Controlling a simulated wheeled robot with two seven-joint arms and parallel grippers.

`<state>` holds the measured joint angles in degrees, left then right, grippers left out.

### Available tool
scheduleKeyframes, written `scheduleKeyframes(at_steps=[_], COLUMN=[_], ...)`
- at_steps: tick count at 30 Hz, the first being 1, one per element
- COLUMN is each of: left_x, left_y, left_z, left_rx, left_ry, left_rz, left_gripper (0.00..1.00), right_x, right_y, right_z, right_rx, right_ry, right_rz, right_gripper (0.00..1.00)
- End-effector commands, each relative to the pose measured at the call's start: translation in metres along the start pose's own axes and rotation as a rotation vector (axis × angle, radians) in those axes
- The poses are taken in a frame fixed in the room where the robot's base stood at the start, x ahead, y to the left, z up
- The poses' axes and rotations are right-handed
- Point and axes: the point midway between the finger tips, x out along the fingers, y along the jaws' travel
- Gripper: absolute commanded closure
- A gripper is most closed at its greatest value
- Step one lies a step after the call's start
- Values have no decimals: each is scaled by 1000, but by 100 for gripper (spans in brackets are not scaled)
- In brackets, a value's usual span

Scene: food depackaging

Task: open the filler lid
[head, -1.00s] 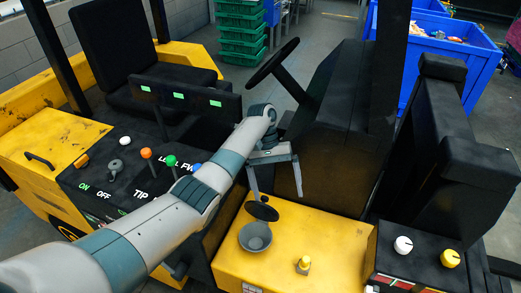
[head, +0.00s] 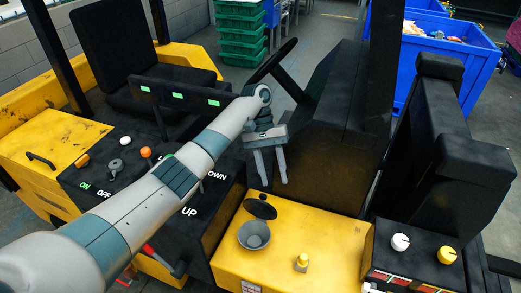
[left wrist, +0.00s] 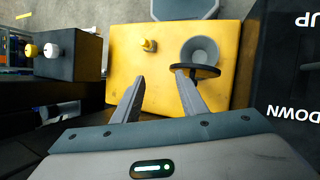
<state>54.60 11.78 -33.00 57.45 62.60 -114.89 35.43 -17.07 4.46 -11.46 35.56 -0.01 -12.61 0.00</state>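The filler is a grey round cup (head: 254,236) on the yellow panel, and its inside shows. Its black round lid (head: 260,207) stands tilted up at the cup's back edge, off the opening. In the left wrist view the lid (left wrist: 207,71) is seen nearly edge-on beside the cup (left wrist: 200,50). My left gripper (head: 275,184) is above and behind the lid, empty, with a gap between its fingers. In the left wrist view one fingertip of it (left wrist: 160,77) overlaps the lid; contact cannot be told. My right gripper is not in view.
A yellow knob (head: 302,262) stands right of the cup on the yellow panel (head: 335,240). A black box with white and yellow knobs (head: 425,250) is further right. A steering wheel (head: 272,60) and black seat lie behind.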

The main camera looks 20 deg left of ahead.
Motion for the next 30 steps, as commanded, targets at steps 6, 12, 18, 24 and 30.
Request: scheduleKeyframes(at_steps=[6, 12, 18, 24, 30], left_x=[-11, -23, -33, -44, -54], left_y=[-3, -4, -5, -6, -7], left_z=[5, 9, 13, 18, 22], left_rx=[-3, -2, -2, -3, -2], left_ry=[0, 1, 0, 0, 0], left_rz=[-3, -2, -2, -2, -2], left_gripper=[61, 61, 61, 61, 61], right_x=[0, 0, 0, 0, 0], right_y=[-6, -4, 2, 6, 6], right_z=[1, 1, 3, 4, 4], right_rx=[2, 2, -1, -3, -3], right_ry=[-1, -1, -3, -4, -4], right_rz=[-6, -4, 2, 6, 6], right_gripper=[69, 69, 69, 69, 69])
